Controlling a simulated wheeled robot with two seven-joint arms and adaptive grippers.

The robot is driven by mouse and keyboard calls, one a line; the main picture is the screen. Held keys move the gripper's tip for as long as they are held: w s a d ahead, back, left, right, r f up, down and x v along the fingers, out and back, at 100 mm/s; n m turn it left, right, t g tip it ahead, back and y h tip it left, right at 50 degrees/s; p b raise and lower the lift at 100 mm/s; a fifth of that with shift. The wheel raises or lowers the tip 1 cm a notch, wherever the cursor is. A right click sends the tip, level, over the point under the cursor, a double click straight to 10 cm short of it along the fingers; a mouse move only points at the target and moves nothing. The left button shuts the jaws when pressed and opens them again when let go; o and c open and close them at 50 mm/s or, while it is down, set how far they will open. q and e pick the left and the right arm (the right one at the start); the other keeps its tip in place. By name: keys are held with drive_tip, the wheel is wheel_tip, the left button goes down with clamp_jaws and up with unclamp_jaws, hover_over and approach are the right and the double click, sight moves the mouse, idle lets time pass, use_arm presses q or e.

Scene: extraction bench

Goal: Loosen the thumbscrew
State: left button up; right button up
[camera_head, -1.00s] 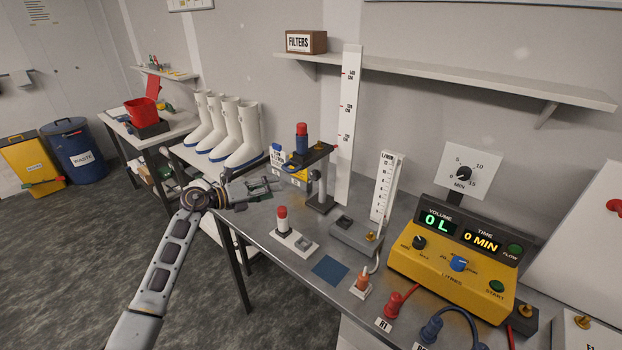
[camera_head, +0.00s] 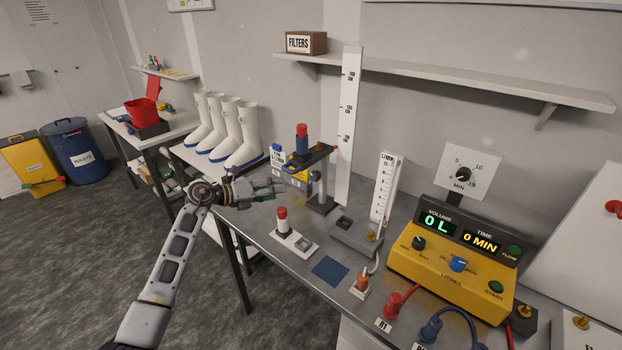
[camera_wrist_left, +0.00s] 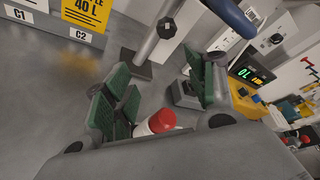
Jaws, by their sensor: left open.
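The stand (camera_head: 323,183) is a grey post on a dark base with a dark arm at its top, and it holds a blue cylinder with a red top (camera_head: 302,139). In the left wrist view, a small dark round knob (camera_wrist_left: 166,28) shows on the stand's post (camera_wrist_left: 150,48); it may be the thumbscrew, but I cannot be sure. My left gripper (camera_head: 280,190) is open and empty, left of the stand and apart from it. Its green-padded fingers (camera_wrist_left: 163,90) are spread in the wrist view, with the knob beyond them. My right gripper is out of view.
A red-capped white cylinder (camera_head: 282,219) stands on a white base below and near my left gripper. A flow gauge (camera_head: 386,188) and a yellow control box (camera_head: 450,280) are to the right. White boots (camera_head: 243,140) stand on the bench behind. A blue pad (camera_head: 331,270) lies in front.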

use_arm(q)
drive_tip(key=p, duration=0.2)
approach(313, 178)
drive_tip(key=x, duration=0.4)
drive_tip(key=shift+w+d+r, duration=0.1)
drive_tip(key=shift+d, duration=0.1)
drive_tip(key=shift+x, duration=2.3)
drive_tip(key=shift+c, duration=0.4)
drive_tip(key=c, duration=0.9)
